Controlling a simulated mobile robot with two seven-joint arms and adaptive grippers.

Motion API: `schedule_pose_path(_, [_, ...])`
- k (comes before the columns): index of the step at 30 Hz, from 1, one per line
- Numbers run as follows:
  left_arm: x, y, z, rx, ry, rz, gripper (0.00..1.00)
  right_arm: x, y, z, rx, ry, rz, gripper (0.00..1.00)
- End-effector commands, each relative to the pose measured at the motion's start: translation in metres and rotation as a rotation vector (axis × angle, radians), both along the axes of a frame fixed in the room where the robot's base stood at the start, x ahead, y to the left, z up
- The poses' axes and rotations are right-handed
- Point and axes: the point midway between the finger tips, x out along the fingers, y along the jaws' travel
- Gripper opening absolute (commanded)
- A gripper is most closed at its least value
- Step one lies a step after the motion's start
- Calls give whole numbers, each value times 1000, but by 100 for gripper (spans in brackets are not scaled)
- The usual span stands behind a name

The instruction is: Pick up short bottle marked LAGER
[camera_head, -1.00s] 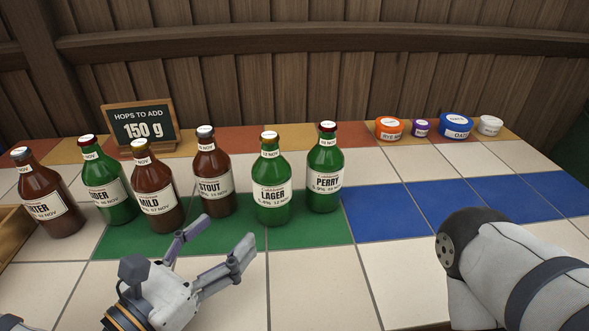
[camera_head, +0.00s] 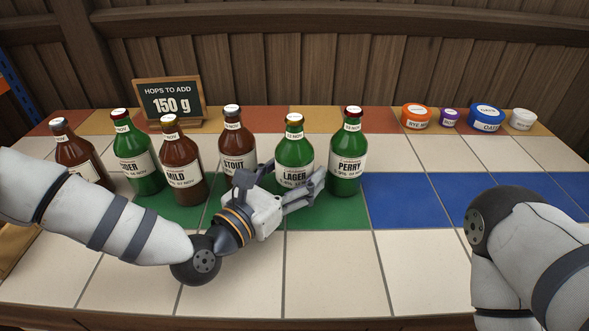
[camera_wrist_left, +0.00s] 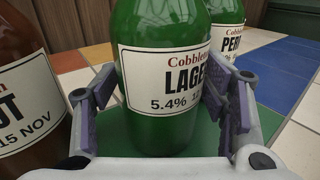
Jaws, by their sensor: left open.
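The green LAGER bottle (camera_head: 294,150) stands upright on the green tiles, between the brown STOUT bottle (camera_head: 237,140) and the green PERRY bottle (camera_head: 347,150). My left gripper (camera_head: 296,187) is open in front of its lower part, hiding some of it. My right gripper is out of view; only part of the right arm shows.
The brown MILD bottle (camera_head: 180,165), green CIDER bottle (camera_head: 135,155) and another brown bottle (camera_head: 78,152) stand to the left. A chalkboard sign (camera_head: 169,103) and small tubs such as the blue one (camera_head: 486,118) stand at the back. The blue tiles (camera_head: 415,200) are clear.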

Motion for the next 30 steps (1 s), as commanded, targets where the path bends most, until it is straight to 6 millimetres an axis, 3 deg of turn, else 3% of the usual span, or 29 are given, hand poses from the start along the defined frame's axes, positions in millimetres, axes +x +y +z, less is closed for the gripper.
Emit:
schedule_pose_path(2, [0,0,0,0,0,0,66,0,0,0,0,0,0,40])
schedule_pose_path(10, [0,0,0,1,-1,0,5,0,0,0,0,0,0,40])
schedule_pose_path(20, [0,0,9,-1,-7,1,4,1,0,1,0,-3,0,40])
schedule_pose_path(25, [0,0,38,-3,-11,0,4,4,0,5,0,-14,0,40])
schedule_pose_path(30, [-36,-3,82,-5,-13,-4,4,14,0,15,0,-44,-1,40])
